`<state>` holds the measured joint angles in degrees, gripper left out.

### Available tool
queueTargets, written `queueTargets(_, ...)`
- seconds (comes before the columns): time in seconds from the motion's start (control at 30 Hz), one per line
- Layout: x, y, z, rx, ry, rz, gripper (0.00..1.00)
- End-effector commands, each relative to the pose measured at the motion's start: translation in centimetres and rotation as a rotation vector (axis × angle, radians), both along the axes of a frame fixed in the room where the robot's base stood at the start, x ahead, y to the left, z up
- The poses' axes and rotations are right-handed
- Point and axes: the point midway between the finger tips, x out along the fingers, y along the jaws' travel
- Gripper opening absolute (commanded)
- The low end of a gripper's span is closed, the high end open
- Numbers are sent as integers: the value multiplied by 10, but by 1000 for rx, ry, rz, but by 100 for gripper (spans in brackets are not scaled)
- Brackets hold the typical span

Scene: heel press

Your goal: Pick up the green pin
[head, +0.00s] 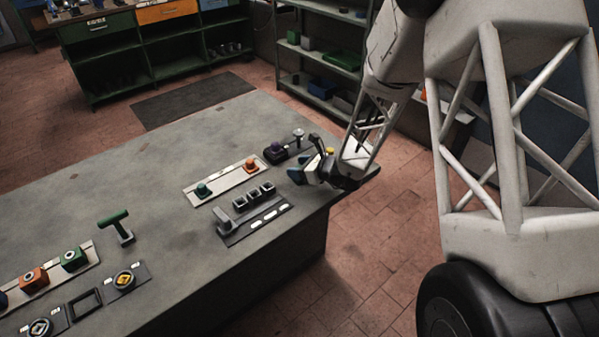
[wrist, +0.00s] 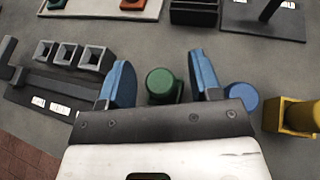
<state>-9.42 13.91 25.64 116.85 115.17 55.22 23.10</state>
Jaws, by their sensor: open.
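The green pin (wrist: 164,87) shows in the wrist view as a short round-topped cylinder between the two blue fingers of my gripper (wrist: 160,68). The fingers are open, with visible gaps on both sides of the pin. Whether the pin's lower part touches anything is hidden by the gripper body. In the head view my gripper (head: 308,172) is low over the right end of the grey bench (head: 180,150), and I cannot make out the green pin there.
Right of the gripper are a blue cylinder (wrist: 242,97) and a yellow piece (wrist: 296,115). Left is a dark plate with three grey sockets (wrist: 68,55) and a lever. A white strip (head: 222,181) with knobs and a dark block (head: 278,150) lie beyond. The bench's middle is clear.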

Motion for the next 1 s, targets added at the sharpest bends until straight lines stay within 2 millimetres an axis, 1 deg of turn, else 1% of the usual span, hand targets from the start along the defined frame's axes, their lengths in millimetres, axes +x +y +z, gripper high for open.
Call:
queueTargets(0.27, 0, 0, 0, 0, 0, 0, 58)
queueTargets(0.37, 0, 0, 0, 0, 0, 0, 46)
queueTargets(0.63, 0, 0, 0, 0, 0, 0, 4)
queueTargets(1.0, 0, 0, 2, 0, 0, 0, 4)
